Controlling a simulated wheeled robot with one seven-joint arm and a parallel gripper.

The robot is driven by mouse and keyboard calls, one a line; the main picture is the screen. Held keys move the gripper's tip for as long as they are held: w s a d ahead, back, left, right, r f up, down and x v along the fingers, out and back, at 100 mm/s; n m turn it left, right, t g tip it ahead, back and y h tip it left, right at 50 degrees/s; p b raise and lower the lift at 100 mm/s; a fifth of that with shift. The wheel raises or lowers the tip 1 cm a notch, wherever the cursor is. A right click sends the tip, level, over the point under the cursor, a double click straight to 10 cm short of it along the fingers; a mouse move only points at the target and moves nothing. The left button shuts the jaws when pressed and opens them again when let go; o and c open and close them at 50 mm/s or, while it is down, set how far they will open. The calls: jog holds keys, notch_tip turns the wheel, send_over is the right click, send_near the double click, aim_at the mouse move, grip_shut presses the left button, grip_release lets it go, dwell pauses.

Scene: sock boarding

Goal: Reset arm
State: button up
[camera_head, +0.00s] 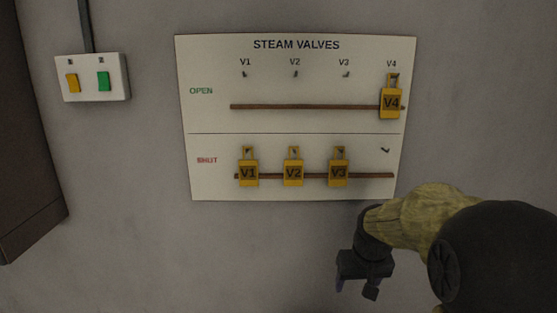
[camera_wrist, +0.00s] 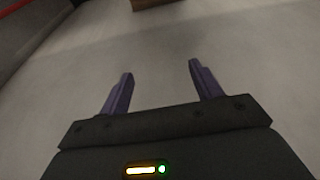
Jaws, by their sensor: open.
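My gripper (camera_head: 357,288) hangs below the lower right of the steam valves board (camera_head: 220,119) in the head view, apart from it. In the wrist view my gripper (camera_wrist: 160,82) shows two purple fingers spread apart with nothing between them. On the board, yellow tag V4 (camera_head: 391,103) hangs in the OPEN row. Yellow tags V1 (camera_head: 248,173), V2 (camera_head: 293,173) and V3 (camera_head: 338,173) hang in the SHUT row. The hooks for V1, V2 and V3 in the OPEN row are empty, and so is the V4 hook (camera_head: 385,150) in the SHUT row.
A white switch box (camera_head: 92,91) with a yellow and a green switch is on the wall at the upper left. A dark cabinet (camera_head: 25,150) stands at the left edge. The grey wall (camera_head: 200,255) below the board is clear.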

jog(key=s+a+f+b, duration=0.3)
jog(key=s+f+b, duration=0.1)
jog(key=s+f, duration=0.9)
jog(key=shift+s+a+f+g, duration=0.15)
jog(key=shift+s+g, duration=0.15)
jog(key=shift+s, duration=0.75)
